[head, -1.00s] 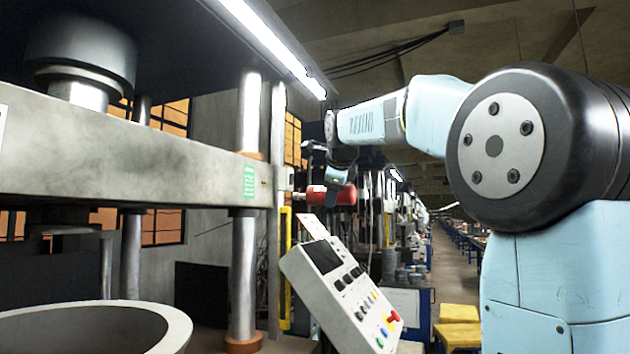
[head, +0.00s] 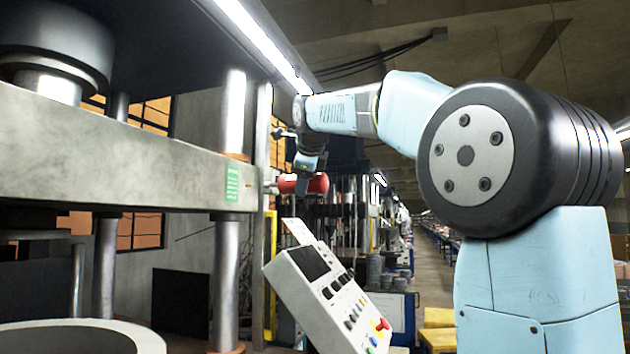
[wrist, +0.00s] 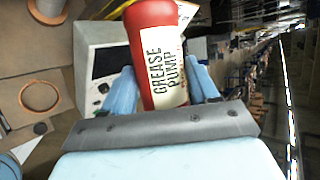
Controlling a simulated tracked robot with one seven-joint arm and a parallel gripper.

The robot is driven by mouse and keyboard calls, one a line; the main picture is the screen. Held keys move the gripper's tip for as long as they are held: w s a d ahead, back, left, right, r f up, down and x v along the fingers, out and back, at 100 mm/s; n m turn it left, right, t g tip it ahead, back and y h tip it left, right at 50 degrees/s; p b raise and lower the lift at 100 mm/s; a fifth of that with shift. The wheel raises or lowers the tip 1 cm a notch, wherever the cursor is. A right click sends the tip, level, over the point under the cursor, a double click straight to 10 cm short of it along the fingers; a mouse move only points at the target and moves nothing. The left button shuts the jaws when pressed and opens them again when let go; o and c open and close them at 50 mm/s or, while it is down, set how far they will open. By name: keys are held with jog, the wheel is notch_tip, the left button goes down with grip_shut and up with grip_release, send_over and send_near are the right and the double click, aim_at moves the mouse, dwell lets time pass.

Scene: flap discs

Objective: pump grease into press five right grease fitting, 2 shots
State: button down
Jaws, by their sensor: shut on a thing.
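The grease pump is a red cylinder with a white "GREASE PUMP" label (wrist: 165,70), upright between my gripper's blue fingers in the wrist view. My gripper (wrist: 163,88) is shut on it. In the head view my gripper (head: 304,168) hangs from the arm with the red pump (head: 319,184) lying roughly level under it. The pump's left end is close to the right end of the press's grey crossbeam (head: 130,160), near a small pale fixture (head: 268,184). I cannot tell whether they touch. The grease fitting itself is too small to make out.
A tilted control panel (head: 325,290) with colored buttons stands below the pump. Steel columns (head: 226,270) and a round ring-shaped part (head: 70,340) belong to the press. A yellow post (head: 270,275) stands behind. An aisle with yellow boxes (head: 438,338) lies to the right.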

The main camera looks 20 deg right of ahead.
aim_at(319, 176)
jog(key=shift+w+a, duration=0.5)
jog(key=shift+a, duration=0.25)
jog(key=shift+w+a, duration=0.5)
jog(key=shift+a, duration=0.2)
jog(key=shift+w+a, duration=0.1)
jog(key=shift+a, duration=0.05)
jog(key=shift+w+a+r, duration=0.1)
jog(key=shift+a+r, duration=0.1)
jog(key=shift+w+a, duration=0.7)
jog(key=shift+a, duration=0.35)
dwell(0.9)
jog(key=shift+s+d, duration=0.5)
jog(key=shift+d, duration=0.2)
dwell(2.4)
jog(key=shift+s+d, duration=0.9)
jog(key=shift+d, duration=0.3)
jog(key=shift+s+d, duration=0.85)
jog(key=shift+d, duration=0.4)
jog(key=shift+s+d, duration=0.9)
jog(key=shift+d, duration=0.3)
